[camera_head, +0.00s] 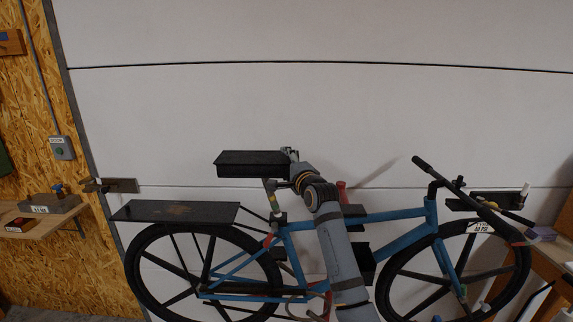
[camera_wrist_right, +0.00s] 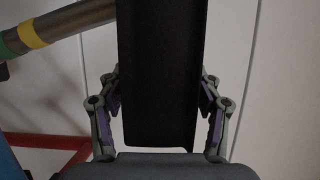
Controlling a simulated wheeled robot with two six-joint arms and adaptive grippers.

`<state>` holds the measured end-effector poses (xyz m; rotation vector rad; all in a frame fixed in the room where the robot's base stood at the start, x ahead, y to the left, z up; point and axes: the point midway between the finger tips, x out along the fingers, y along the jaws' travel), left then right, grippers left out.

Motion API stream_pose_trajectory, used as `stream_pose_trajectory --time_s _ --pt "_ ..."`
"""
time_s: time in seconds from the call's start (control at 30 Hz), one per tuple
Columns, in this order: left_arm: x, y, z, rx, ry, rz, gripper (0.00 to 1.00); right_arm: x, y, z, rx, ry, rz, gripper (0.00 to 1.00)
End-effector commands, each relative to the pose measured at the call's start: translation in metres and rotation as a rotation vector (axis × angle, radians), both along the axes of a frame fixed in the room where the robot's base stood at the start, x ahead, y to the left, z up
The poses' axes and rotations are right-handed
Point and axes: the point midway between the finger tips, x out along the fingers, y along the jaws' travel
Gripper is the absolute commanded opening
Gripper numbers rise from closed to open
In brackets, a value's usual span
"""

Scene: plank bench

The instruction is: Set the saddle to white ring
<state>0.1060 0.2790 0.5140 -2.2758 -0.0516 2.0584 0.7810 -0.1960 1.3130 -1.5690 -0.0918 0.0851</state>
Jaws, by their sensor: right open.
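The bike's black, box-like saddle (camera_head: 252,163) stands above the blue frame on a seat post (camera_head: 271,197). My right gripper (camera_head: 291,158) is at the saddle's right end. In the right wrist view the saddle (camera_wrist_right: 160,70) lies between the fingers of my right gripper (camera_wrist_right: 161,92), which is open with one finger on each side. I cannot tell whether the fingers touch it. The grey post (camera_wrist_right: 75,20) carries a yellow ring (camera_wrist_right: 33,34) and a green ring (camera_wrist_right: 11,42) there. I cannot make out a white ring. My left gripper is out of view.
A black rear rack (camera_head: 180,211) lies left of and below the saddle. The handlebar (camera_head: 440,174) is at the right. A wooden shelf (camera_head: 45,223) stands at the left and a bench (camera_head: 552,258) at the right. The space above the saddle is clear.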

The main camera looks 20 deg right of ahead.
Motion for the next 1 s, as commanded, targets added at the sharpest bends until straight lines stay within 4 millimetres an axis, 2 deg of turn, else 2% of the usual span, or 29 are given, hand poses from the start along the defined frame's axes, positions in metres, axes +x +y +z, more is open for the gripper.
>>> stream_pose_trajectory --time_s 0.13,0.23,0.5,0.7,0.83,1.0 --pt "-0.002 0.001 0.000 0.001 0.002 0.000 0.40 -0.002 0.000 -0.001 0.000 0.002 0.000 0.65" --pt "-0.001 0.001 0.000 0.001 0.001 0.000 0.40 -0.013 -0.002 -0.002 -0.001 0.002 0.000 0.65" --pt "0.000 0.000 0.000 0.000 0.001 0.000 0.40 -0.076 -0.009 -0.002 -0.001 0.001 0.000 0.65" --pt "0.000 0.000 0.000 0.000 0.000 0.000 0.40 -0.110 -0.013 -0.001 -0.001 0.001 0.000 0.65" --pt "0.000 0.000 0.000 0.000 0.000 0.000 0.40 -0.119 -0.013 -0.001 -0.001 0.001 0.000 0.65" --pt "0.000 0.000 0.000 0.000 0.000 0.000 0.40 -0.120 -0.013 -0.001 0.000 0.001 0.000 0.65"
